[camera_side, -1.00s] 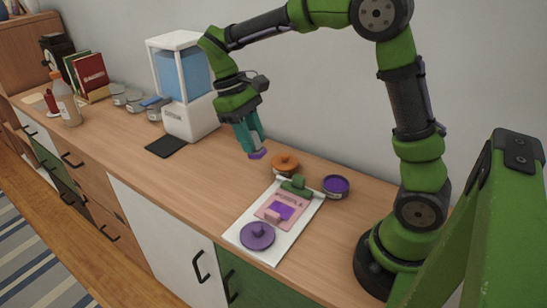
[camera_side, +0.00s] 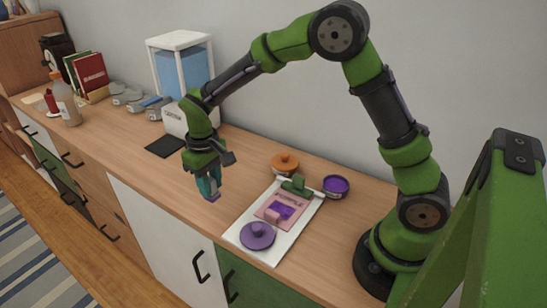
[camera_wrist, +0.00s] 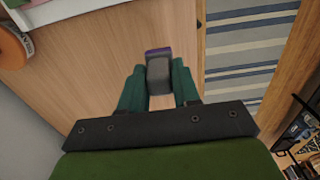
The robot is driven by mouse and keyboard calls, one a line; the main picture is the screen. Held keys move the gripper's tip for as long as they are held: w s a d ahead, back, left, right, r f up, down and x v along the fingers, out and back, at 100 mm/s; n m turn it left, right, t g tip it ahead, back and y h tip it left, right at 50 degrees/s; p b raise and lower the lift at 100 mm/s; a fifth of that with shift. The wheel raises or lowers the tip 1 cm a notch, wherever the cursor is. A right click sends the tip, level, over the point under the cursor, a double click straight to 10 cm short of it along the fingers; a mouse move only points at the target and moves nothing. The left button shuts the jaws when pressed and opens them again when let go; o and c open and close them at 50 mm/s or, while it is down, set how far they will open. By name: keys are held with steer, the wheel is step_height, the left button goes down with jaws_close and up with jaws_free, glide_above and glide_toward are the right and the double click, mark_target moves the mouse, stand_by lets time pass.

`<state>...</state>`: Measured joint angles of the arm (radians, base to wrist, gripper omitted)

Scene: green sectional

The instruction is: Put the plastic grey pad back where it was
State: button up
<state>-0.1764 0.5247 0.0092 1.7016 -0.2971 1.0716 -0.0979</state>
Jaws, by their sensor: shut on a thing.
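My gripper (camera_side: 209,190) is shut on a small grey block with a purple end, which I take to be the grey pad (camera_wrist: 158,74). In the wrist view the pad sits between the two teal fingers, its purple end pointing away from the palm. In the side view only its purple tip (camera_side: 213,198) shows below the fingers. It hangs over bare counter, left of a white board (camera_side: 243,230) with a pink sheet (camera_side: 268,208); I cannot tell the exact height.
A black mat (camera_side: 165,145) lies by the white dispenser (camera_side: 180,75). Mid-counter is clear.

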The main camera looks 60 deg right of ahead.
mark_target(213, 197)
steer(key=shift+f, duration=2.4)
steer(key=shift+f, duration=0.1)
steer(key=o, duration=1.1)
steer(key=shift+c, duration=0.2)
step_height(213, 197, up, 12)
steer(key=shift+f, duration=0.1)
steer(key=s+d+r+m+t+y, duration=0.1)
steer(key=s+d+r+m+t, duration=0.15)
steer(key=s+r, duration=0.6)
steer(key=s+d+r+m+t+y, duration=0.1)
steer(key=s+t, duration=0.3)
steer(key=s, duration=0.7)
steer(key=shift+s+d+r+t, duration=0.25)
steer(key=shift+d+r+t, duration=0.15)
steer(key=shift+d, duration=0.2)
